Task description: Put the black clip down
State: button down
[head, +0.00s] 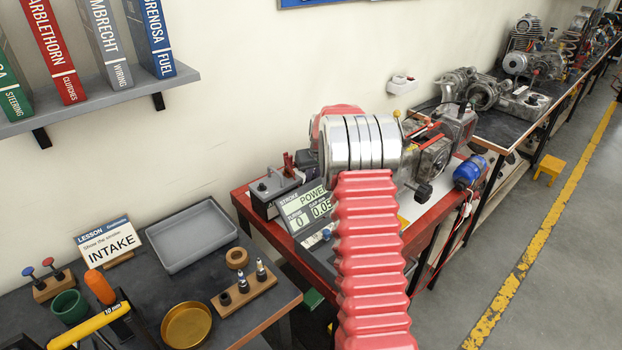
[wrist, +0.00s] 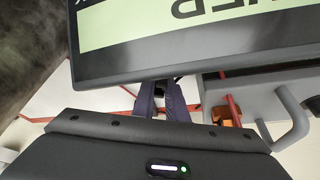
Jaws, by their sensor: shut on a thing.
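In the wrist view my gripper (wrist: 161,103) shows as two dark fingers below the edge of the display panel (wrist: 200,58). It is shut on a small black thing, the black clip (wrist: 159,84), of which only a little shows between the fingers. The panel edge hides the fingertips' far end. I cannot tell whether the clip touches anything besides the fingers.
An empty grey tray (head: 190,236) lies on the dark table (head: 283,290) at left. A brass dish (head: 186,326), a wooden block with plugs (head: 244,294) and an "INTAKE" card (head: 104,240) are near it. An engine (head: 437,158) and a blue canister (head: 468,173) are on the bench.

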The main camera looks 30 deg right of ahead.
jog(key=shift+f, duration=0.1)
jog(key=c, duration=1.8)
grip_release()
jog(key=shift+o, duration=0.2)
jog(key=v, duration=1.2)
jog(key=shift+s, duration=0.1)
